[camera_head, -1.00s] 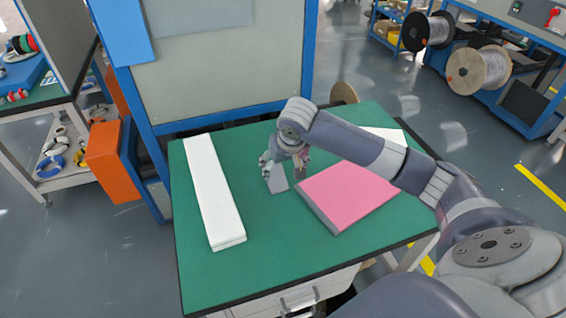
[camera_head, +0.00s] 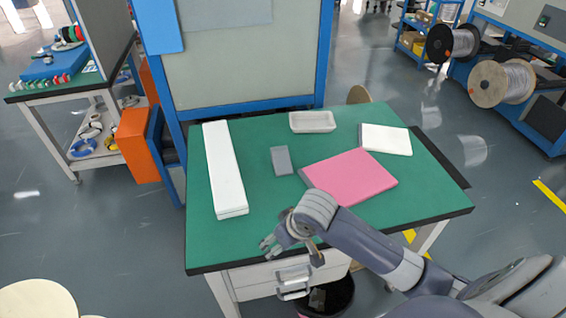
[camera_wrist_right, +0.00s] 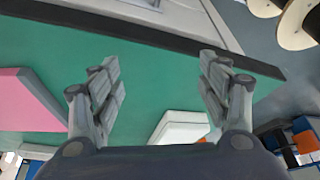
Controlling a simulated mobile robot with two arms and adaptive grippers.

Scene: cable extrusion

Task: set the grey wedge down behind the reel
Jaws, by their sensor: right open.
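The grey wedge (camera_head: 282,160) rests on the green table (camera_head: 255,205), between a long white box and a pink block, clear of any gripper. My right gripper (camera_head: 275,243) is open and empty near the table's front edge, apart from the wedge. Its spread fingers also show in the right wrist view (camera_wrist_right: 160,72), with nothing between them. No reel stands on the table. A reel of pale cable (camera_head: 502,83) and a darker reel (camera_head: 452,43) hang on the blue rack at the right. My left gripper is not in view.
The long white box (camera_head: 224,170) lies left, the pink block (camera_head: 350,176) right. A shallow grey tray (camera_head: 312,122) and a white block (camera_head: 386,139) lie at the back. The table's front left is clear. A black bin (camera_head: 328,298) stands below the drawers.

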